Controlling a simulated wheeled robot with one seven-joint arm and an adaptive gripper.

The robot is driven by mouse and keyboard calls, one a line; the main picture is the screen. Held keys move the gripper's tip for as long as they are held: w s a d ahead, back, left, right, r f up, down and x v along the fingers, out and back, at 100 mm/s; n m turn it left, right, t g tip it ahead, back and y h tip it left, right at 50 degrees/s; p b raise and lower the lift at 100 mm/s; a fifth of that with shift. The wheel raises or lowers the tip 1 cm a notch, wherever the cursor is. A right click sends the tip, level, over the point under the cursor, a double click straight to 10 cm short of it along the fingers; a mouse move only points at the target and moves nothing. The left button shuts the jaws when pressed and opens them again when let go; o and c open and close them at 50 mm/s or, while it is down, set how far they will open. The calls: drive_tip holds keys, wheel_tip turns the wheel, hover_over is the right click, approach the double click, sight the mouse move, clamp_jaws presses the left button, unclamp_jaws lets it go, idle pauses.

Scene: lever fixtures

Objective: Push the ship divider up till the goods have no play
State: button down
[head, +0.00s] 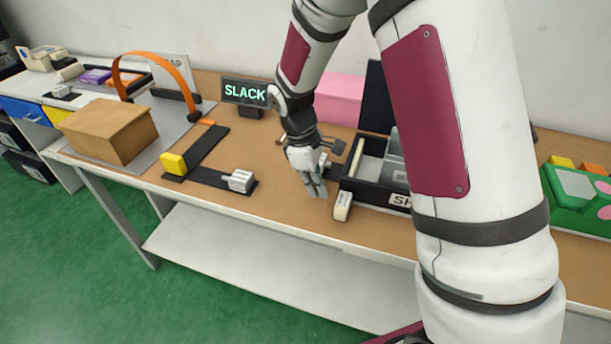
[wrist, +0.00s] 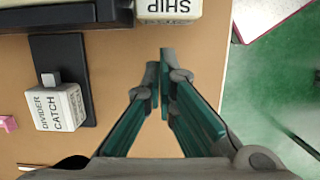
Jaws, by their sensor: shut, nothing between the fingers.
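The black tray (head: 374,200) stands on the bench, with a label starting "SH" on its front, mostly hidden by my arm. A pale upright divider (head: 356,156) shows inside near the left wall. A white block (head: 342,206) sits at the tray's front left corner; in the wrist view it reads SHIP (wrist: 168,11). My gripper (head: 317,192) is shut and empty, low over the bench, left of that block. In the wrist view its fingertips (wrist: 160,56) are a little apart from the block. The white DIVIDER CATCH block (wrist: 58,108) is on a black plate behind my gripper. The sign (head: 245,92) reads SLACK.
A black angled rail (head: 210,150) with a yellow block (head: 173,164) and a white block (head: 239,181) lies left. A brown box (head: 108,130) and an orange arch (head: 150,57) are farther left. A green fixture (head: 575,205) stands right. The bench's front edge is close.

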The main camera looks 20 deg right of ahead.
sight(352, 176)
drive_tip(key=shift+s+d, duration=0.5)
drive_tip(key=shift+d, duration=0.2)
drive_tip(key=s+d, duration=0.1)
drive_tip(key=d, duration=0.1)
drive_tip(key=s+d+p, duration=0.1)
drive_tip(key=s+d, duration=0.1)
drive_tip(key=s+d+p, duration=0.1)
drive_tip(key=d, duration=0.1)
drive_tip(key=shift+s, duration=0.25)
